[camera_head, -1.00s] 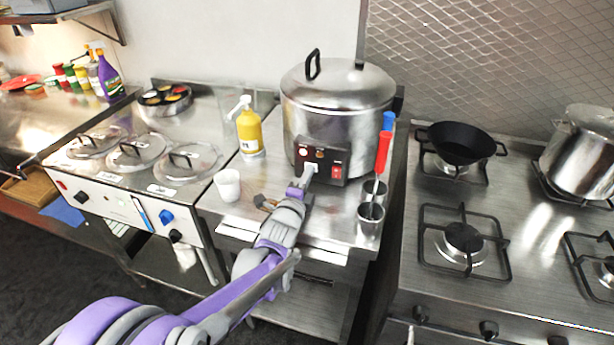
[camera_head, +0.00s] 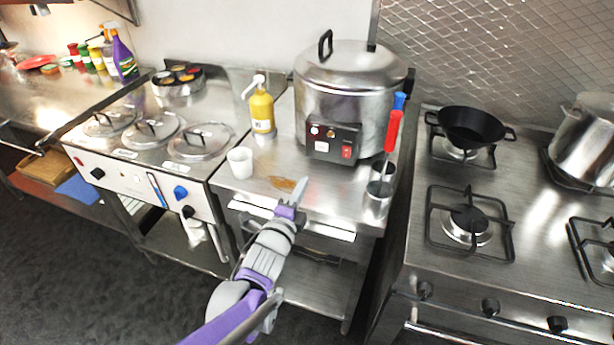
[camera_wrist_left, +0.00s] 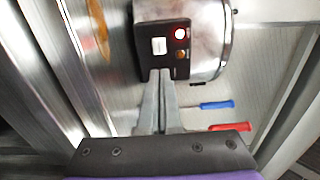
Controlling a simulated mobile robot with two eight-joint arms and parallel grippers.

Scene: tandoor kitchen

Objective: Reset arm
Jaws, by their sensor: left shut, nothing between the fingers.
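My left gripper (camera_head: 291,205) is shut and empty in the head view. It is in front of the steel table's front edge, below the large steel rice cooker (camera_head: 347,98). In the left wrist view its closed fingers (camera_wrist_left: 162,82) overlap the cooker's black control panel (camera_wrist_left: 163,50) in the picture. The head view shows the fingertips apart from the panel (camera_head: 334,141). A red light glows on the panel. My right gripper is not in view.
A white cup (camera_head: 240,162), a yellow pump bottle (camera_head: 262,110) and steel cups (camera_head: 377,199) with red- and blue-handled utensils stand around the cooker. A brown flat item (camera_head: 283,184) lies near the front edge. A gas stove (camera_head: 480,265) is at right; open floor (camera_head: 90,260) is at left.

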